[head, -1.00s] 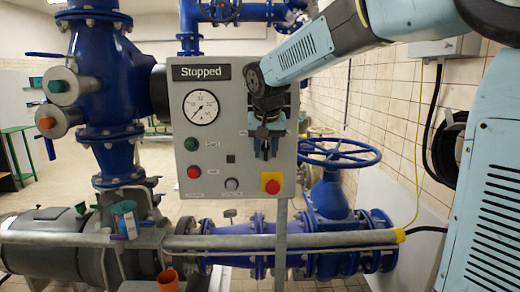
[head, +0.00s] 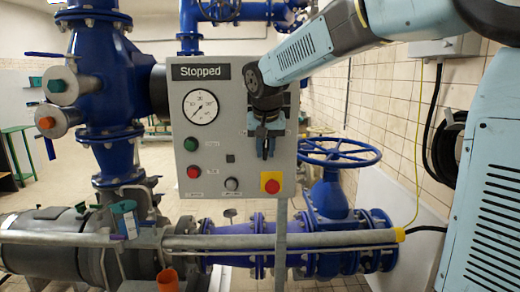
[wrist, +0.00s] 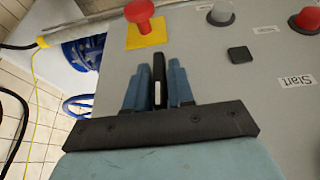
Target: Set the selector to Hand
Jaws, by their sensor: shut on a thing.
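The grey control panel (head: 235,165) faces me with a "Stopped" display (head: 201,72) at its top. The selector, a dark upright handle with a white mark (wrist: 158,92), is between the two blue fingers of my gripper (wrist: 159,85) in the wrist view. My gripper (head: 266,150) is shut on this handle at the panel's right side in the head view. The gripper and wrist cover the selector there, and its position labels are hidden, so I cannot read its setting.
A red emergency button on a yellow plate (head: 271,183) sits just below my gripper. A green button (head: 191,144), a red button (head: 193,172), a grey knob (head: 231,184) and a gauge (head: 201,107) are to the left. A blue handwheel (head: 338,152) stands right of the panel.

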